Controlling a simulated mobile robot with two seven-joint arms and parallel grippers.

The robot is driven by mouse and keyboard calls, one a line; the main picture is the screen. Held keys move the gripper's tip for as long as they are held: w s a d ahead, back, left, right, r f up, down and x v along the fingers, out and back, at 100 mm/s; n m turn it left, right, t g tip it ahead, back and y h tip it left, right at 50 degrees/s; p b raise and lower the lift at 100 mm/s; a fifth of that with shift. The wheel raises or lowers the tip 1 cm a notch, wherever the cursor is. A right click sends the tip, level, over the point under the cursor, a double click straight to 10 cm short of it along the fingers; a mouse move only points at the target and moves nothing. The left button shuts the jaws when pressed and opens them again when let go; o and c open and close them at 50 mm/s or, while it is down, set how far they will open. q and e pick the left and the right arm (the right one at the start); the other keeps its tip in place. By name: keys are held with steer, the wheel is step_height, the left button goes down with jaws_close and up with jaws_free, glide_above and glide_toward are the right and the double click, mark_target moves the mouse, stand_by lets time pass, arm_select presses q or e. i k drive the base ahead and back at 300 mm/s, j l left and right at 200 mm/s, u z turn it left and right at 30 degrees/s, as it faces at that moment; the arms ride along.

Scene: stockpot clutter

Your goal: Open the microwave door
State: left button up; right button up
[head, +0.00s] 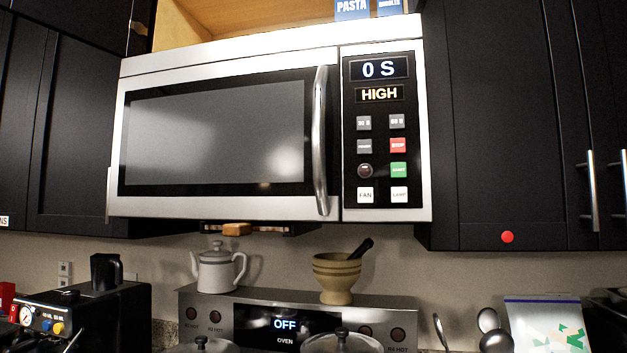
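The microwave (230,50) is mounted between dark cabinets, above the stove. Its door (215,135) has a dark window and looks closed, flush with the control panel (382,130). The silver vertical door handle (319,140) is at the door's right edge, beside the panel. The panel display reads "0 S" and "HIGH". Neither of my grippers shows in the head view.
Dark cabinets (490,110) flank the microwave, with bar handles (591,190) at the right. Below stand a white teapot (215,270), a mortar (336,278) with pestle, lidded pots (340,341) and a black coffee machine (95,315). The space before the door appears clear.

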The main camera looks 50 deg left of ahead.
mark_target(257, 138)
steer(key=u, duration=2.2)
